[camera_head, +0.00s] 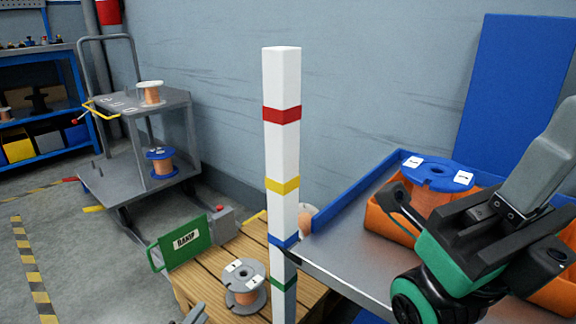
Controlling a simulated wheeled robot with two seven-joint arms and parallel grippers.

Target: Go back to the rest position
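The tip of my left gripper (193,315) just shows at the bottom edge, beside the wooden pallet. Most of it is cut off, so its opening cannot be seen. My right arm, in black, green and grey, fills the lower right over the metal table. I cannot make out the state of its gripper. No held object is visible at either arm. A blue-flanged copper spool (440,177) sits in an orange holder (383,219) on the metal table, partly behind my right arm. A grey-flanged spool (244,283) stands on the pallet (205,269).
A white post (282,145) with coloured bands stands in the middle. A grey cart (143,102) at left carries a white-flanged spool (150,92) above and a blue-flanged spool (160,162) below. A green sign (184,243) stands by the pallet. The metal table (330,262) has a blue rim.

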